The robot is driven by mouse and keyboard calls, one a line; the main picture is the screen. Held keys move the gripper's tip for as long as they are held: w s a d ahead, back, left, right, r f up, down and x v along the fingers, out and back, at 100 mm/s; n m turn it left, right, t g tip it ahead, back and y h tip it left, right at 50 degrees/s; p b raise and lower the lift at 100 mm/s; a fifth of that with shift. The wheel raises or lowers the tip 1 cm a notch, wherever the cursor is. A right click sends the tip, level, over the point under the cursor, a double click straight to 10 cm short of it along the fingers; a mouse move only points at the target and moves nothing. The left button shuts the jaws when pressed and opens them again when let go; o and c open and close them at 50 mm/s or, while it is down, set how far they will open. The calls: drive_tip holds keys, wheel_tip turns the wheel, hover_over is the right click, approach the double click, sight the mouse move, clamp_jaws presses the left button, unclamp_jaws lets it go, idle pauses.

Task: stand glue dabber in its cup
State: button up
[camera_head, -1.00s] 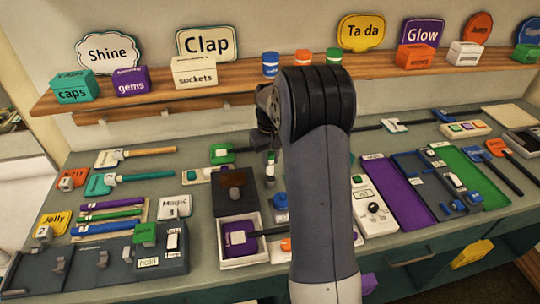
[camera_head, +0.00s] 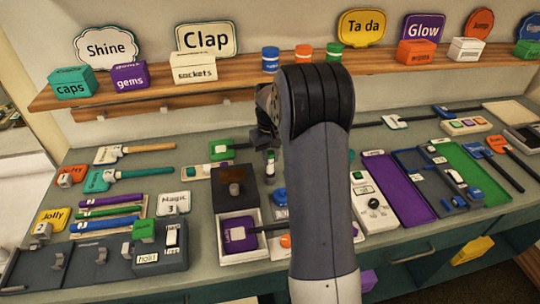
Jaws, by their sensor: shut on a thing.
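My gripper (camera_head: 268,143) is in the middle of the view, above the bench, partly hidden behind my own arm. It is shut on a small slim upright piece with a pale body and a green band, which I take for the glue dabber (camera_head: 270,166). Its lower end hangs just right of a dark box with a brown top panel and a knob. A round blue piece (camera_head: 279,197) stands just below it in the picture, partly covered by my arm. I cannot tell whether this is the dabber's cup; no other cup shows clearly.
The dark box (camera_head: 223,199) and a white tray (camera_head: 224,256) with a purple sign stand left of my arm. A white panel with a black knob (camera_head: 374,204) and a purple tray (camera_head: 400,190) are to the right. Signs and small boxes line the shelf (camera_head: 225,86) behind.

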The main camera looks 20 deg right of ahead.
sight(270, 165)
drive_tip(key=shift+f, duration=0.1)
idle(0.7)
drive_tip(key=shift+f+b, duration=0.45)
drive_tip(key=shift+f, duration=0.35)
drive_tip(key=shift+f+b, duration=0.5)
drive_tip(key=shift+f, duration=0.5)
idle(1.7)
drive_tip(key=o, duration=1)
drive_tip(key=shift+o, duration=0.9)
drive_tip(key=shift+r+p, duration=2.95)
drive_tip(key=shift+r, duration=1.1)
